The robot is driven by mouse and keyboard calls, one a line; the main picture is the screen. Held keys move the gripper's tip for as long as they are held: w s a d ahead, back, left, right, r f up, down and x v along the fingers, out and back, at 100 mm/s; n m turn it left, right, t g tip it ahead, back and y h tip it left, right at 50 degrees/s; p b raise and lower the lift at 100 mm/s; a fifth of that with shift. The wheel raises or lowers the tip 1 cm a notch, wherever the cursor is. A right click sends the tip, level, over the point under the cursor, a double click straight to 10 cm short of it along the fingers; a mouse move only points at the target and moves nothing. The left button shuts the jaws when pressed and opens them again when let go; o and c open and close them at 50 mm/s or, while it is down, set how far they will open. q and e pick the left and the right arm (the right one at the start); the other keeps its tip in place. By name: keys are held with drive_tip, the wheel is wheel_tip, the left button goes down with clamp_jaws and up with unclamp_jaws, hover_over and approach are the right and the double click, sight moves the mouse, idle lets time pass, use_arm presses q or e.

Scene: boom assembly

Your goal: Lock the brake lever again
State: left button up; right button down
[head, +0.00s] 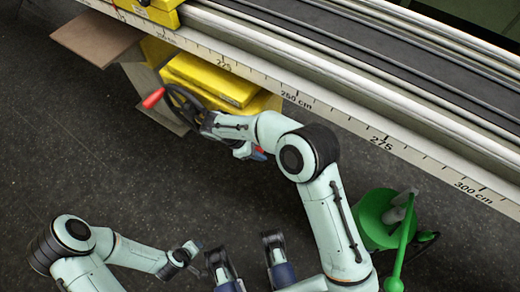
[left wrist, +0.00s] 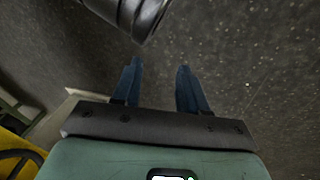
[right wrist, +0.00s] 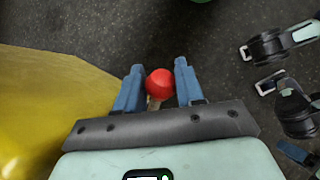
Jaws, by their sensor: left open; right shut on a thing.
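The brake lever's red ball knob (right wrist: 159,83) sits between the blue fingers of my right gripper (right wrist: 158,85) in the right wrist view, with a short pale stem below it. The right gripper is shut on it. In the head view my right gripper (head: 258,153) is beside the yellow housing under the rail, and its own arm mostly hides the lever. My left gripper (left wrist: 158,68) is open and empty over the dark floor in the left wrist view. In the head view it is low and left of centre, well away from the lever.
A black handwheel (head: 184,108) with a red handle (head: 154,97) is on the yellow housing (head: 212,80). A long rail with a centimetre scale (head: 330,115) runs above. A green container (head: 378,218) stands at right. The floor at left is clear.

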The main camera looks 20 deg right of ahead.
drive_tip(key=c, duration=0.8)
unclamp_jaws()
drive_tip(key=shift+w+a+r, duration=0.1)
drive_tip(key=shift+a+r, duration=0.2)
drive_tip(key=shift+r, duration=0.15)
use_arm(q)
drive_tip(key=shift+g+h, duration=0.3)
drive_tip(key=shift+g, duration=0.2)
drive_tip(key=s+d+r+p, duration=0.2)
drive_tip(key=s+r+p, duration=0.1)
drive_tip(key=shift+s+d+r, duration=0.1)
drive_tip(key=shift+s+r, duration=0.05)
drive_tip(key=shift+s, duration=0.05)
use_arm(e)
drive_tip(key=v, duration=1.2)
drive_tip(key=shift+a, duration=0.15)
